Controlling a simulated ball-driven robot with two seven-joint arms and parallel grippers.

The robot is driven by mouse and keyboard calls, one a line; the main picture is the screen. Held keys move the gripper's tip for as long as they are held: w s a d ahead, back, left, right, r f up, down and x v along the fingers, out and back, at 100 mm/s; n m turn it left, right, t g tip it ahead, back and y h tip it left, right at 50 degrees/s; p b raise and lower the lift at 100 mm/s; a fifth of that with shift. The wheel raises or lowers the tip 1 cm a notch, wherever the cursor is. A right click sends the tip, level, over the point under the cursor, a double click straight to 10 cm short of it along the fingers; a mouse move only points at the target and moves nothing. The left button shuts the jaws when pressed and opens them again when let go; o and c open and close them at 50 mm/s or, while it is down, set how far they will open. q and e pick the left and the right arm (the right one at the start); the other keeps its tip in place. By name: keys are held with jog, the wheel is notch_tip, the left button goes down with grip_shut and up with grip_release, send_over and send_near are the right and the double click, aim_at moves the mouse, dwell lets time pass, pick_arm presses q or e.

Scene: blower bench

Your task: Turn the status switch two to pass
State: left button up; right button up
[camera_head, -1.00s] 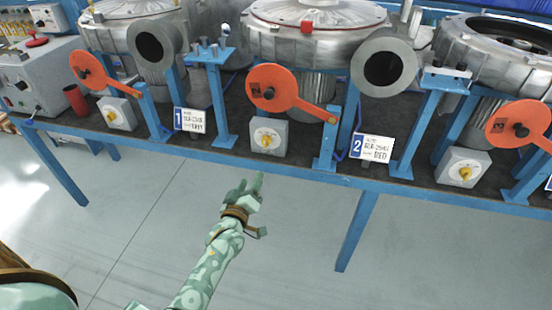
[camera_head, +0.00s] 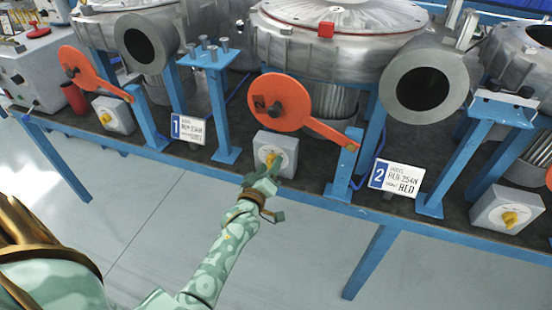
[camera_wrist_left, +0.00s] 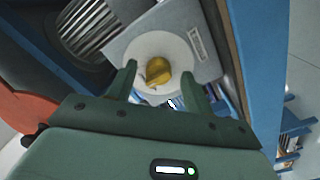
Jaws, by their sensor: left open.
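The status switch (camera_head: 277,143) left of the "2" plate is a grey box with a yellow knob, on the bench's front edge below the middle blower. The wrist view shows its yellow knob (camera_wrist_left: 158,72) on a round white dial (camera_wrist_left: 150,45). My left gripper (camera_head: 268,174) is at the front of this switch and partly covers the dial. In the wrist view its open fingers (camera_wrist_left: 158,75) stand on either side of the knob, with gaps visible between; contact cannot be told. The dial markings are too small to read. My right gripper is not in view.
An orange lever disc (camera_head: 280,102) hangs above the switch, its arm reaching a blue post (camera_head: 345,165) on the right. The "2" plate (camera_head: 397,178) and "1" plate (camera_head: 188,129) stand either side. Other switches (camera_head: 113,115) sit along the bench. The floor in front is clear.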

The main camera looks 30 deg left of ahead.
pick_arm(q)
jog(key=shift+w+a, duration=0.1)
jog(key=shift+w, duration=0.15)
jog(key=shift+r, duration=0.15)
jog(key=c, duration=1)
jog(key=shift+o, duration=0.2)
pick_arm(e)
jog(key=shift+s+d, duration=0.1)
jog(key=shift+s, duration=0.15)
